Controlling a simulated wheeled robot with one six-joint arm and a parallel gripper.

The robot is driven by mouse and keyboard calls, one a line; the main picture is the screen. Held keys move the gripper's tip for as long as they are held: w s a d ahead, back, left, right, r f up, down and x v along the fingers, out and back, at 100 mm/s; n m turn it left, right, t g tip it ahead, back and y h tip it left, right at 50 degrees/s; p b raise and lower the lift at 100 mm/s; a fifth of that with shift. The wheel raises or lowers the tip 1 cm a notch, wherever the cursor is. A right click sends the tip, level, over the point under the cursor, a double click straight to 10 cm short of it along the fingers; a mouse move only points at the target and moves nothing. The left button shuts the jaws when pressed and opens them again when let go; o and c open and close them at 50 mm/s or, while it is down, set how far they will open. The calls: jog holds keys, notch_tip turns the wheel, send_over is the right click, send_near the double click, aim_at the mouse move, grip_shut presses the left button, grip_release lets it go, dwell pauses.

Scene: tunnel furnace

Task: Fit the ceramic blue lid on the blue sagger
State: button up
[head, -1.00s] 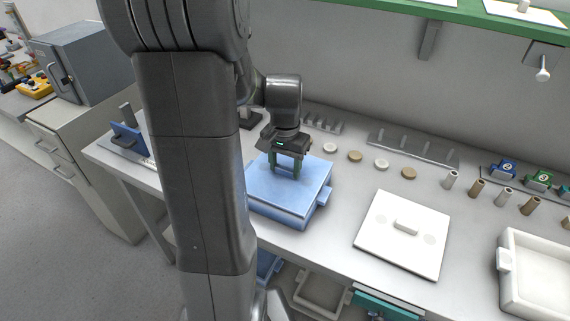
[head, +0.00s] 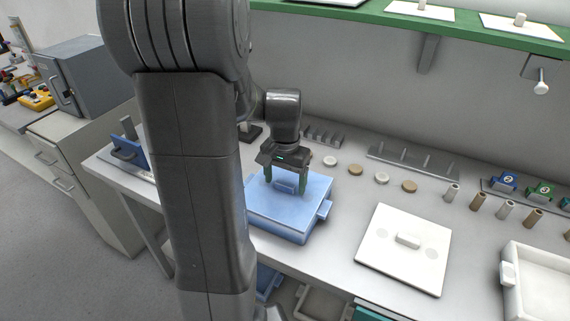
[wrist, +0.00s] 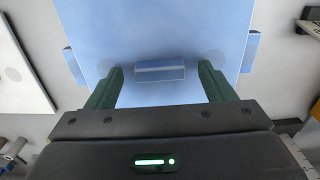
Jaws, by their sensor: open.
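The blue lid (head: 309,189) lies on top of the blue sagger (head: 284,223) on the bench, and from the head view it looks level and lined up with the box below. My arm hides the left part of both. The lid also fills the upper middle of the wrist view (wrist: 160,30), with its raised handle (wrist: 160,71) and the sagger's side lug (wrist: 250,53) showing. My gripper (head: 286,190) is open above the lid, its green fingers spread either side of the handle with gaps on both sides. In the wrist view the fingers (wrist: 160,80) hold nothing.
A white lid (head: 385,265) lies flat on the bench to the right, and a white sagger (head: 509,277) stands beyond it. Small discs (head: 355,169), a grey rack (head: 425,170) and several short cylinders (head: 478,201) stand behind. A green shelf (head: 450,28) overhangs the back.

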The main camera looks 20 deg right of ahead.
notch_tip(320, 180, up, 13)
jog(key=shift+r, duration=0.15)
dwell(1.4)
